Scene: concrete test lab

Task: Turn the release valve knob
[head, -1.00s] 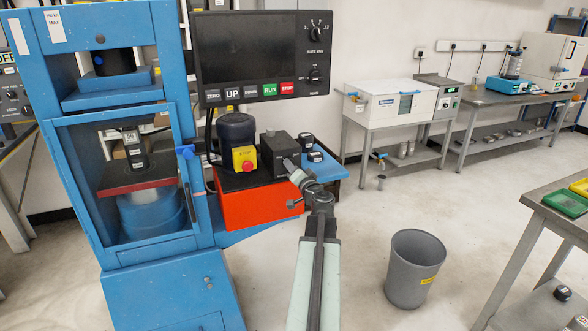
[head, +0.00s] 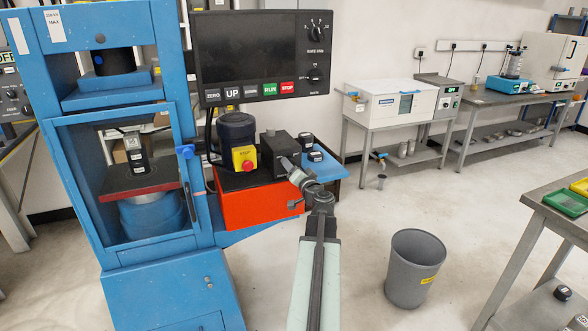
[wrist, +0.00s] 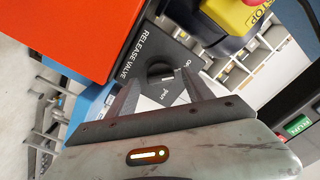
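The release valve knob (wrist: 160,74) is a round black dial on a dark panel lettered "RELEASE VALVE", in the middle of the wrist view. My gripper (wrist: 163,80) is open, with one finger on each side of the knob. I cannot tell whether the fingers touch it. In the head view my gripper (head: 289,170) reaches the dark valve block (head: 280,146) at the right end of the red box (head: 256,208). The knob's face is hidden there by the block and my gripper.
A motor with a yellow-and-red stop button (head: 245,160) stands left of the block. The control panel (head: 245,50) hangs above. The blue press (head: 70,200) is at left, holding a dark specimen (head: 135,158). A grey bin (head: 413,270) stands on open floor at right.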

